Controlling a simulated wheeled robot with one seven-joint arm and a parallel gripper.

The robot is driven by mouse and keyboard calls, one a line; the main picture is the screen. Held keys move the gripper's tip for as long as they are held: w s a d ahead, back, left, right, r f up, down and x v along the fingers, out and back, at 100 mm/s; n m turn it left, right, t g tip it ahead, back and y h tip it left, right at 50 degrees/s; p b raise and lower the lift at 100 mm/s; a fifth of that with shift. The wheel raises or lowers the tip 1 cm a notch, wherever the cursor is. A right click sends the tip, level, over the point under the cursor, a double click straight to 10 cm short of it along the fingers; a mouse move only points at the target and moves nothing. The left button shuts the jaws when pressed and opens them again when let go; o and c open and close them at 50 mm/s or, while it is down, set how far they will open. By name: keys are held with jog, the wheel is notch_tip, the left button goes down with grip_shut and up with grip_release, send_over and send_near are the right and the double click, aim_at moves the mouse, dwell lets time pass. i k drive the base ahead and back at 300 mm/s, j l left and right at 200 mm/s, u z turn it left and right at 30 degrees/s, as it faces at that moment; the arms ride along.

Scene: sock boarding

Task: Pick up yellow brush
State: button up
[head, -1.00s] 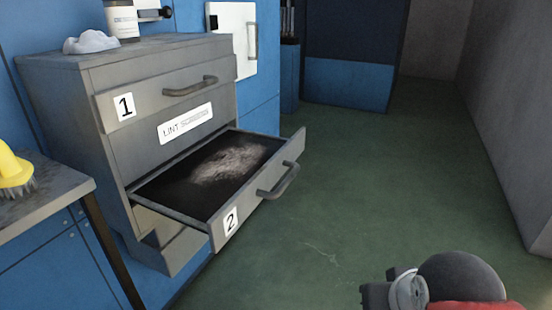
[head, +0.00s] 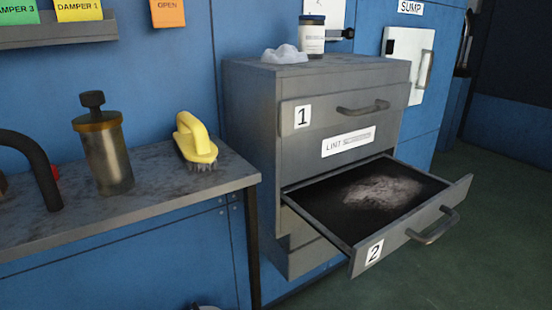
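The yellow brush (head: 196,143) stands on the right part of the grey bench top in the head view. It has a yellow handle on top and dark bristles facing down onto the bench. Nothing touches it. My gripper is not in view now, so its state does not show.
The grey bench (head: 238,172) also holds a metal canister (head: 108,160) and a dark curved handle (head: 40,165). Right of it, a grey cabinet (head: 250,110) has drawer 2 (head: 400,248) pulled out, with pale lint inside. A jar (head: 312,38) stands on the cabinet. Green floor lies at right.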

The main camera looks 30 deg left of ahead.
aim_at(191, 140)
jog(key=u, duration=2.1)
